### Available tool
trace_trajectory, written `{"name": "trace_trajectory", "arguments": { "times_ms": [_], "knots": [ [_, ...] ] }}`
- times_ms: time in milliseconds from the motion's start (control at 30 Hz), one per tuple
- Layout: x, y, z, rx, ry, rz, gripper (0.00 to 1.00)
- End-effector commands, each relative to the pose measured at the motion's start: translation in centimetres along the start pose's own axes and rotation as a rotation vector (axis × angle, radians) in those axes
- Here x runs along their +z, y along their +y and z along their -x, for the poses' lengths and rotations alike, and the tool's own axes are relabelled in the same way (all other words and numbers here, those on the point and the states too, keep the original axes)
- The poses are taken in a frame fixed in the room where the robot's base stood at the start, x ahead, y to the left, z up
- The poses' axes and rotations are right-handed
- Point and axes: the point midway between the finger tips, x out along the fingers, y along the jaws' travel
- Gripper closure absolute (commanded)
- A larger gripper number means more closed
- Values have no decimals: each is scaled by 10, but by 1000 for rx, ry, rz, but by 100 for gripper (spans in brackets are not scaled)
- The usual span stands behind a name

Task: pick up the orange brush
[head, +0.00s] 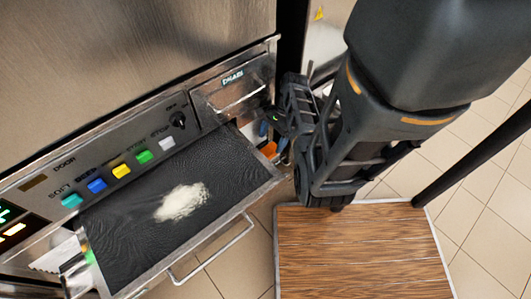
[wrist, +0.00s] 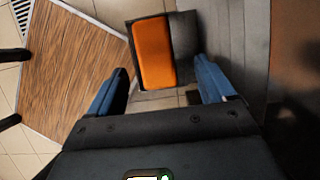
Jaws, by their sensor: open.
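The orange brush (wrist: 153,52) shows in the wrist view as an upright orange block with rounded edges, set against a dark rectangular backing. A small orange part of it (head: 269,149) shows in the head view beside the drawer's right end; my gripper hides the rest. My gripper (wrist: 161,68) is open, with its blue fingers apart on the left and right of the brush in the picture. The fingers appear short of the brush, and I cannot tell the exact gap. In the head view my gripper (head: 273,137) is at the machine's right front corner.
A steel machine with coloured buttons (head: 121,170) stands at the left. Its dark pulled-out tray (head: 235,165) holds white powder (head: 182,201) and has a front handle (head: 213,250). A wooden-topped table (head: 355,255) stands close below my arm. Tiled floor (head: 480,215) is open at the right.

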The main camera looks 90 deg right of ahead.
Motion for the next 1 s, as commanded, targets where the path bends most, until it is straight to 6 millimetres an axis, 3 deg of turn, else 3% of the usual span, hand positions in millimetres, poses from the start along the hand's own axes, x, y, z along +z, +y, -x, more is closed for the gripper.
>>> {"name": "trace_trajectory", "arguments": {
  "times_ms": [333,667,1000],
  "knots": [
    [0,6,-45,1,-1,0,17],
    [0,5,-50,0,0,1,18],
    [0,5,-50,0,0,1,51]
  ]
}}
